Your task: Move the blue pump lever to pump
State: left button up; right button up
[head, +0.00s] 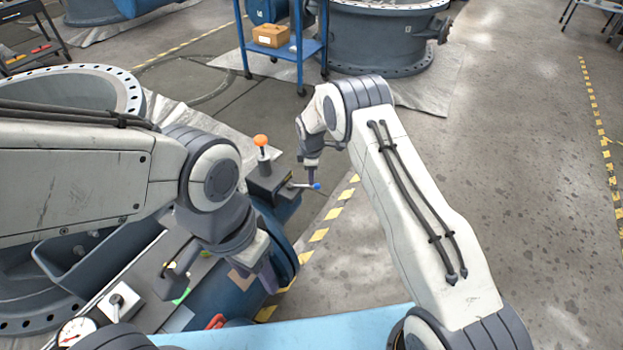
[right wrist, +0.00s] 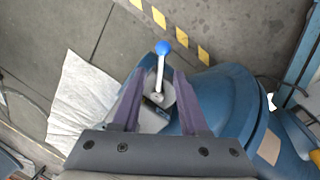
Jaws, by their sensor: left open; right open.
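The pump lever is a short metal rod with a blue ball knob (head: 316,186). In the head view it sticks out to the right from a dark block (head: 270,184) on the blue machine. In the right wrist view the blue knob (right wrist: 163,47) lies beyond the fingertips, and the rod runs down between the two spread fingers. My right gripper (head: 311,176) is open just by the knob; I cannot tell whether it touches the lever. In the right wrist view my right gripper (right wrist: 159,78) is empty. My left gripper (head: 268,279) is open over the blue machine, partly hidden by its wrist.
An orange-knobbed lever (head: 261,141) stands upright on the same block, close left of my right gripper. A pressure gauge (head: 75,331) and a switch box (head: 120,300) sit at lower left. A blue cart (head: 285,48) stands behind. Floor at right is clear.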

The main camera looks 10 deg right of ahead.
jog(key=r, duration=0.2)
jog(key=s+r, duration=0.1)
jog(key=r, duration=0.2)
dwell(0.3)
